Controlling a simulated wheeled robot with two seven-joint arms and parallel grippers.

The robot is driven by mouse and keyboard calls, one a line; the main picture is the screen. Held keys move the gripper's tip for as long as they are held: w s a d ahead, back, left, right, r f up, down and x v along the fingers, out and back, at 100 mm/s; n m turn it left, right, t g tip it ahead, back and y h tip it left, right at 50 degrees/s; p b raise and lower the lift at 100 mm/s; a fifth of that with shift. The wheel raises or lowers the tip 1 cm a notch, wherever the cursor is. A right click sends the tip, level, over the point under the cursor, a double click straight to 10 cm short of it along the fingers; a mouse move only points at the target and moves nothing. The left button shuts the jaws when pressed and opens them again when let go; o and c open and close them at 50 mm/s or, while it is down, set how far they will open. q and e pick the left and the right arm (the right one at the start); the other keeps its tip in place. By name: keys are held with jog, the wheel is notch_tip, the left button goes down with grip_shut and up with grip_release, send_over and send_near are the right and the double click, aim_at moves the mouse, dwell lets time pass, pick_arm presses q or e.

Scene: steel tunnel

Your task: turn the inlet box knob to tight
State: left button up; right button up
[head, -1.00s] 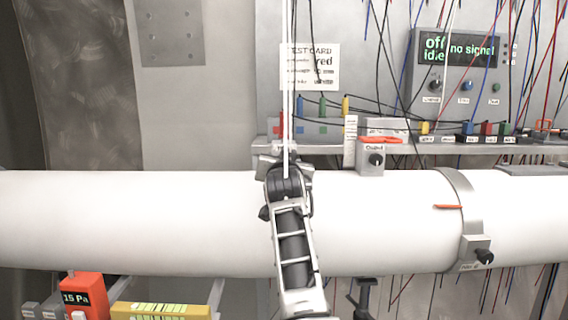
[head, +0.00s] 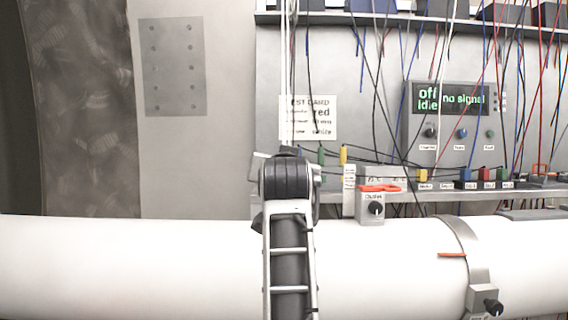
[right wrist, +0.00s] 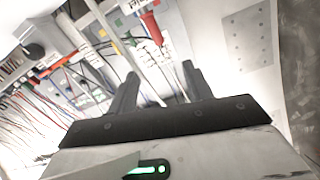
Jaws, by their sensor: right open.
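I cannot pick out an inlet box or its knob for certain. A small grey box with a dark knob (head: 376,208) stands on the white pipe; its label seems to read "Outlet", and an orange handle lies on top. One arm of mine rises up the middle of the head view in front of the pipe, and its fingers are hidden there. In the right wrist view my right gripper (right wrist: 158,88) is open, its two dark fingers apart with nothing clearly held between them. What lies behind the arm is hidden. My left gripper is not in view.
The white pipe (head: 130,265) crosses the front, with a metal clamp (head: 472,262) and dark knob at right. Behind are a display unit (head: 450,100) reading "off", "idle" and "no signal", a test card (head: 318,125), and hanging wires.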

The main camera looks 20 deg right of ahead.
jog(key=s+a+r, duration=0.1)
jog(key=s+r, duration=0.1)
jog(key=s, duration=0.3)
jog(key=shift+s+a+r, duration=0.15)
jog(key=shift+a+r, duration=0.05)
jog(key=shift+a, duration=0.05)
